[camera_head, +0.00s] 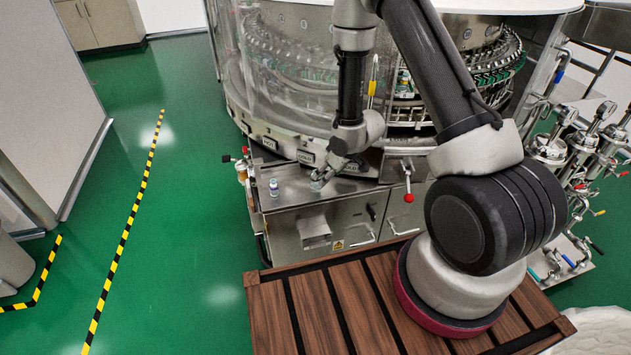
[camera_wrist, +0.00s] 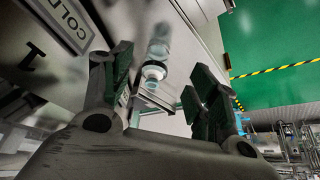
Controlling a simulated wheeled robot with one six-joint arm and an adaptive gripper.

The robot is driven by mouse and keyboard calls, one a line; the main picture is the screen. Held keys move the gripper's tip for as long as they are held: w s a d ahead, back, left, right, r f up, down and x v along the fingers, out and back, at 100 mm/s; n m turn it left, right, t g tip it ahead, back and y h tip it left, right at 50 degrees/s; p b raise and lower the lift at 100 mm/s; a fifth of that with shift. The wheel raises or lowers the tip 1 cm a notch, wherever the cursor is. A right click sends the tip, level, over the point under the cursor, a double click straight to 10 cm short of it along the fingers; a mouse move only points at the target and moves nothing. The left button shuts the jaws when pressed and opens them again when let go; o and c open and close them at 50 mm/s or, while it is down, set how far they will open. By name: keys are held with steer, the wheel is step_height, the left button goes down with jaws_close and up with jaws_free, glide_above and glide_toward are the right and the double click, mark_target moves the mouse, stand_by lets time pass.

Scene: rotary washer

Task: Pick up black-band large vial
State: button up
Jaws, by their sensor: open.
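One vial (camera_head: 274,187) is at the left, clear of my gripper. My gripper (camera_head: 325,178) is low over the ledge and open.
The steel ledge (camera_head: 290,198) is mostly bare around the vials. The washer's clear guard (camera_head: 290,75) stands close behind. A red-knobbed lever (camera_head: 408,197) rises to the right, and a small valve with a red end (camera_head: 245,150) is at the left. A COLD label (camera_wrist: 68,20) shows in the wrist view.

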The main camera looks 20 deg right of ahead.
steer(key=shift+t, duration=0.4)
steer(key=x, duration=0.5)
steer(key=w+r+x, duration=0.1)
steer(key=x, duration=0.2)
steer(key=shift+a, duration=0.4)
steer(key=c, duration=1)
